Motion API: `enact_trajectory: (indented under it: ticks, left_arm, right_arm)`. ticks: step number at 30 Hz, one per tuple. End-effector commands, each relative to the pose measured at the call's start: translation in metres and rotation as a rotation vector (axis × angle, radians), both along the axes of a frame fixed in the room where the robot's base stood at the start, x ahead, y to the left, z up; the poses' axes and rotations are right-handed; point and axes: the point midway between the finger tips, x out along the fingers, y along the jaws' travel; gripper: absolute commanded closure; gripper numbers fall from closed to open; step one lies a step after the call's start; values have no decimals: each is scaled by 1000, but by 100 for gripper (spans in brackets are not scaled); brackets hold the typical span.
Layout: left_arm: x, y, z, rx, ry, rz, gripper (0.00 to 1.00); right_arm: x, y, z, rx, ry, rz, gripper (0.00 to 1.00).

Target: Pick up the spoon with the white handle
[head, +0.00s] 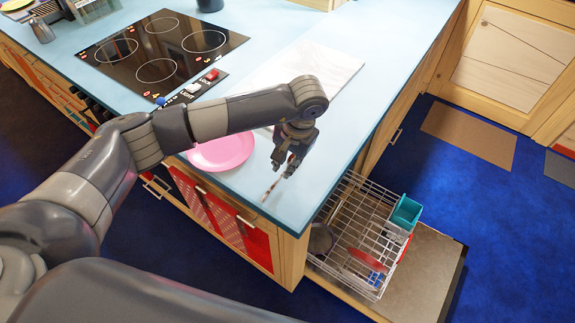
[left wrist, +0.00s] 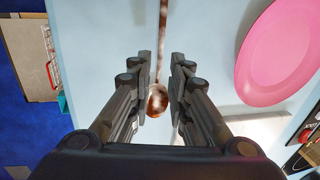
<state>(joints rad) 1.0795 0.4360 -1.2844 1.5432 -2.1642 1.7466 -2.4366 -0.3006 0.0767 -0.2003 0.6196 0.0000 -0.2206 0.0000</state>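A thin spoon (head: 269,190) lies on the light blue counter (head: 336,132) near its front corner. In the left wrist view the spoon's brownish bowl (left wrist: 157,101) is between the fingers, and its narrow, mottled brown and pale handle (left wrist: 162,42) runs away to the top edge. My left gripper (head: 286,169) points down over the spoon; in the left wrist view its two fingers (left wrist: 161,92) stand apart, one on each side of the spoon, with gaps between. Whether the fingertips touch the counter I cannot tell. My right gripper is not in view.
A pink plate (head: 222,152) lies close beside the spoon. A black cooktop (head: 160,50) and a pale board (head: 318,66) are farther back. Below the counter's right edge, an open dishwasher rack (head: 345,222) holds a teal container (head: 404,213).

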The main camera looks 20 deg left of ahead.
Motion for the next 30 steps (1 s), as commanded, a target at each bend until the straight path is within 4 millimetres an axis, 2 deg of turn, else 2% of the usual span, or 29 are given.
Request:
enact_trajectory:
  ticks: [1,2,6,9,15,18,30]
  left_arm:
    - [-2,1,-3,0,6,1,83]
    - [-2,1,-6,-1,4,1,83]
    - [-1,4,-25,-1,3,2,83]
    - [0,5,-31,-1,-1,0,83]
    - [1,5,-32,-1,-1,-1,83]
    - [1,5,-32,-1,-1,0,100]
    - [1,5,-31,-1,-1,0,100]
  right_arm:
    - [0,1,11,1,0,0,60]
    - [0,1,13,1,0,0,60]
    - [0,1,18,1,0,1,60]
    - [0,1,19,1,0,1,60]
    - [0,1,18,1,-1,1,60]
    - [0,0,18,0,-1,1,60]
    - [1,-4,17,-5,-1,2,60]
